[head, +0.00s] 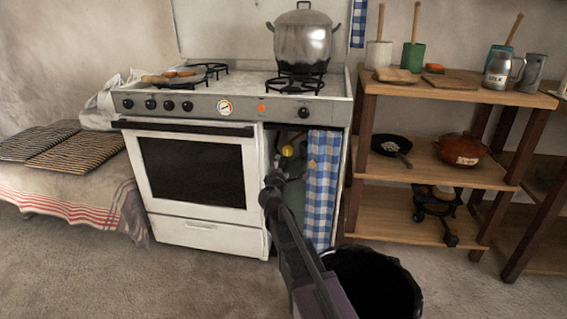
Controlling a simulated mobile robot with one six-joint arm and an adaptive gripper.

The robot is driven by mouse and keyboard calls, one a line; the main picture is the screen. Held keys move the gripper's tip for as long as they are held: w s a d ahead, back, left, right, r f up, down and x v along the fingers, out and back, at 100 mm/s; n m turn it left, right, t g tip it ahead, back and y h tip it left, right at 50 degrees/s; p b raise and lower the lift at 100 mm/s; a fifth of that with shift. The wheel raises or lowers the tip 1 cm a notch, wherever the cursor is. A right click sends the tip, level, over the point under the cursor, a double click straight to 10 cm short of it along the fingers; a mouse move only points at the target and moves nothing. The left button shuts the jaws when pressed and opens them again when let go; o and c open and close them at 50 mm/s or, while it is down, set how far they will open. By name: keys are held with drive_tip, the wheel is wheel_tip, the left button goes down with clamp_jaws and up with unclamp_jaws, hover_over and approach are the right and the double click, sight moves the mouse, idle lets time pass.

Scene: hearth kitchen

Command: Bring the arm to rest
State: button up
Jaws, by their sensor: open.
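My arm reaches up from the bottom of the head view toward the open compartment at the right of the stove. My gripper (277,176) is at its far end, small and dark in front of that compartment. It is open, and I see nothing held in it. A small yellow round thing (287,151) shows inside the compartment just above the gripper; I cannot tell whether they touch. A blue checked curtain (321,190) hangs close to the right of the gripper.
The white stove (200,228) stands left of my arm, with a large pot (303,44) on top. A black bin (375,280) stands on the floor right of my arm. A wooden shelf (440,90) with kitchenware is at the right. Floor at front left is clear.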

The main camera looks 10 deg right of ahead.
drive_tip(key=shift+s+a, duration=0.15)
drive_tip(key=shift+s, duration=0.35)
drive_tip(key=s+d+f+m+g+h+p, duration=0.1)
drive_tip(key=s+d+f+m+g+p, duration=0.15)
drive_tip(key=s+d+m+g, duration=0.45)
drive_tip(key=s+d+f+m+g+h+p, duration=0.1)
drive_tip(key=s+d+f+m+g+p, duration=0.2)
drive_tip(key=s+m, duration=0.4)
drive_tip(key=s+a+m+g+y+p, duration=0.2)
drive_tip(key=s+a+g+y+p, duration=0.15)
drive_tip(key=s, duration=0.65)
drive_tip(key=s+a+m+g+y+p, duration=0.2)
drive_tip(key=s+m+g+y+p, duration=0.15)
drive_tip(key=s, duration=0.55)
wheel_tip(320, 180, up, 37)
drive_tip(key=p, duration=3.7)
drive_tip(key=shift+d+n+y+p, duration=0.15)
drive_tip(key=shift+n+y+p, duration=0.15)
drive_tip(key=shift+n, duration=0.15)
drive_tip(key=shift+s, duration=0.1)
